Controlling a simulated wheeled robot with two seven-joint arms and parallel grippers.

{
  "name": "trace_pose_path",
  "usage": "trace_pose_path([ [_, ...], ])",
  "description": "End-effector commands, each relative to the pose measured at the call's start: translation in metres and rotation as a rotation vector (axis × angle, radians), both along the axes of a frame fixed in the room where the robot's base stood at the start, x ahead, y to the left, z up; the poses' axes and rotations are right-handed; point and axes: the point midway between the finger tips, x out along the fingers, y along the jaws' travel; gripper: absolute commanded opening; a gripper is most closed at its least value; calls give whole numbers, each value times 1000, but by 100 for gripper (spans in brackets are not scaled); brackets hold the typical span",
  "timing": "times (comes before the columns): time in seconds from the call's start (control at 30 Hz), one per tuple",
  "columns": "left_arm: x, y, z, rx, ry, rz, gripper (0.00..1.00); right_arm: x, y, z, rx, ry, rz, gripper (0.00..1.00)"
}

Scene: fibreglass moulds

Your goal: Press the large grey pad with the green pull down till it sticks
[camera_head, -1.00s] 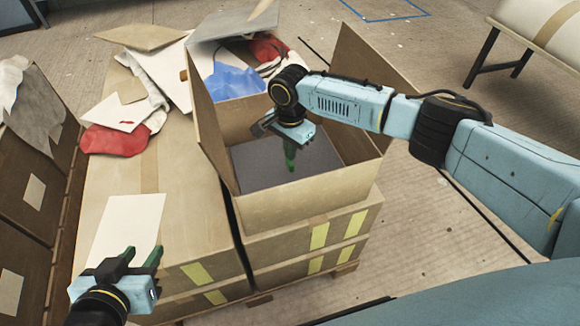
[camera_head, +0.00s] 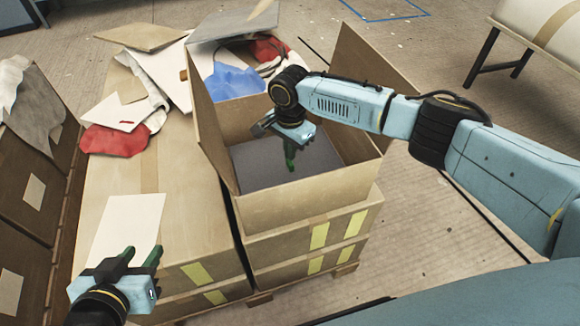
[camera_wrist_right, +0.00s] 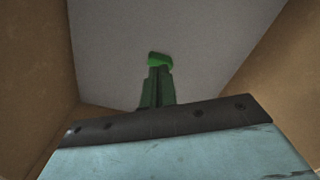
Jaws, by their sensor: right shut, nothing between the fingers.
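The large grey pad (camera_head: 252,172) lies flat in the bottom of the open cardboard box (camera_head: 312,196). It also fills the middle of the right wrist view (camera_wrist_right: 215,60) between the brown walls. My right gripper (camera_head: 290,169) points down into the box over the pad, its green fingers closed together and empty. In the right wrist view, a brighter green piece (camera_wrist_right: 159,59) shows at the fingertips; I cannot tell for sure whether it is the green pull. Contact between the fingertips and the pad is not clear. My left gripper (camera_head: 143,251) is open and empty at the lower left.
The box's raised flaps (camera_head: 210,130) stand close around my right wrist. Closed cartons carry a white sheet (camera_head: 122,228), red cloth (camera_head: 115,140) and blue cloth (camera_head: 235,82). More boxes (camera_head: 30,170) stand at the left. Bare floor (camera_head: 430,235) lies to the right.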

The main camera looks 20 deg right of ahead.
Motion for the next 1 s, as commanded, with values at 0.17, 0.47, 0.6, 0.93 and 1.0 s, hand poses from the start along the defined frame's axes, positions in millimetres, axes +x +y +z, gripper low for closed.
trace_pose_path([
  [0.17,0,0,-1,0,1,0,36,0,0,-3,1,1,0,0],
  [0.47,0,0,-3,0,2,0,36,0,0,-8,0,0,-1,0],
  [0.6,0,0,-3,0,2,-1,36,0,0,-10,0,0,-1,0],
  [0.93,0,0,-4,0,2,0,36,0,0,-15,0,0,0,0],
  [1.0,0,0,-4,0,2,0,36,0,0,-15,0,0,0,0],
])
